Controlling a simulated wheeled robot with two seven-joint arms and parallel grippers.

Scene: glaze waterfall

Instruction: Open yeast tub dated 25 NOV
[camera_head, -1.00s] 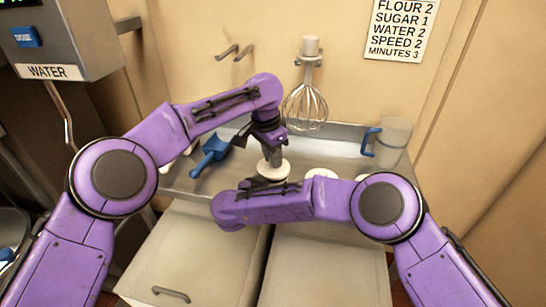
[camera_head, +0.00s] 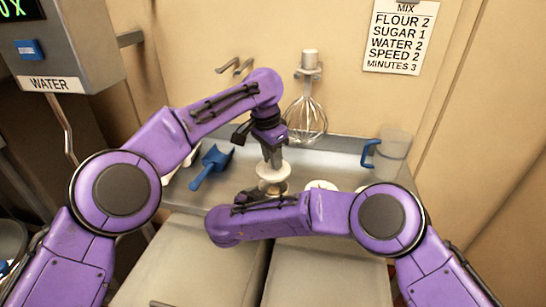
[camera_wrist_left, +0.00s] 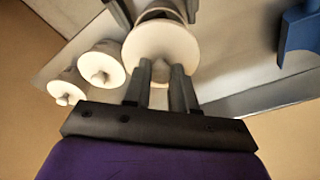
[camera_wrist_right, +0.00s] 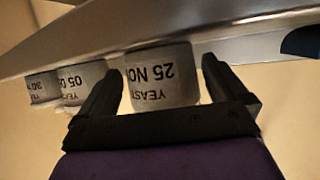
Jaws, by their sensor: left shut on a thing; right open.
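The yeast tub marked 25 NOV (camera_wrist_right: 163,76) stands on the steel counter, upside down in the right wrist view. My right gripper (camera_wrist_right: 161,68) is open, with one finger on each side of it. My left gripper (camera_wrist_left: 163,75) is shut on the knob of a round cream lid (camera_wrist_left: 160,45). In the head view the lid (camera_head: 273,173) is held just above the tub, whose brownish top (camera_head: 273,187) shows below with a small gap. My right arm hides most of the tub there.
Two more lidded yeast tubs stand in a row beside it, one marked 05 (camera_wrist_right: 82,80). A blue scoop (camera_head: 211,165) lies left on the counter (camera_head: 340,150). A clear jug (camera_head: 392,155) with a blue handle stands right. A whisk (camera_head: 306,115) hangs behind.

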